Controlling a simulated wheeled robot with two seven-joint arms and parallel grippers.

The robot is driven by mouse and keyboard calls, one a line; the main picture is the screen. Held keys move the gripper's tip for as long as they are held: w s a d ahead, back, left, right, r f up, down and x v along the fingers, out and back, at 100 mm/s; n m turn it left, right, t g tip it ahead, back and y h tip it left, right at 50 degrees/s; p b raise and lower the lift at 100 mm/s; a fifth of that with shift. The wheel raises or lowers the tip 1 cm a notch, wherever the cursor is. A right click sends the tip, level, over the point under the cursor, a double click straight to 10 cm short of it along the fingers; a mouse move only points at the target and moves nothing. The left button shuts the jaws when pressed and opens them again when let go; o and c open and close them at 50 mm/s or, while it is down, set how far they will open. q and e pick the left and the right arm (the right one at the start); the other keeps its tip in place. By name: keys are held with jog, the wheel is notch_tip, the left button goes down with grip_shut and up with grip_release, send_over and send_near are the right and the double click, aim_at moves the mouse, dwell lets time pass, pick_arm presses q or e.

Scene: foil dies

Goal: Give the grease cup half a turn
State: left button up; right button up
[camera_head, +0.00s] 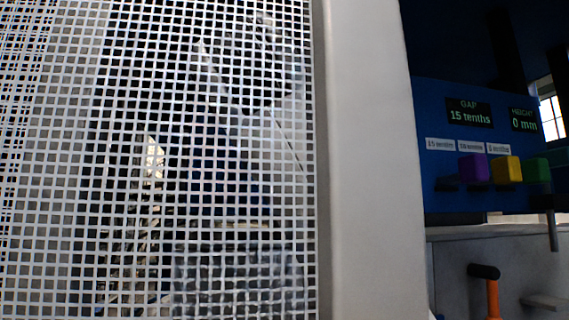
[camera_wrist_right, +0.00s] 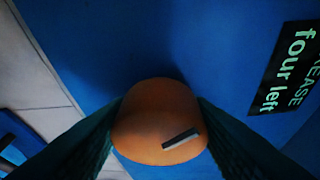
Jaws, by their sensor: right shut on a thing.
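The grease cup (camera_wrist_right: 155,105) is a round orange cap in the lower middle of the right wrist view, in front of a blue panel. A short dark and grey bar mark lies on its face, slanting up to the right. My right gripper (camera_wrist_right: 158,128) is shut on the cup, one dark finger at each side. A black sign (camera_wrist_right: 286,68) at the right edge shows green letters, partly cut off, with "EASE" and "four left" readable. The head view does not show the cup or my right gripper. My left gripper is not in view.
In the head view a white mesh guard (camera_head: 230,150) and its pale post (camera_head: 372,160) fill the left and middle. Behind the post is a blue panel (camera_head: 440,100) reading "GAP 15 tenths" and "HEIGHT 0 mm", with purple, yellow and green blocks. An orange handle (camera_head: 492,298) stands below.

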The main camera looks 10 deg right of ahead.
jog(key=shift+f+m+g+y+b, duration=0.1)
jog(key=shift+m+g+y+b, duration=0.35)
jog(key=shift+m, duration=0.75)
jog(key=shift+m+g+y+b, duration=0.25)
jog(key=shift+m+y+b, duration=0.35)
jog(key=shift+m, duration=0.6)
jog(key=o, duration=1)
jog(key=shift+d, duration=0.1)
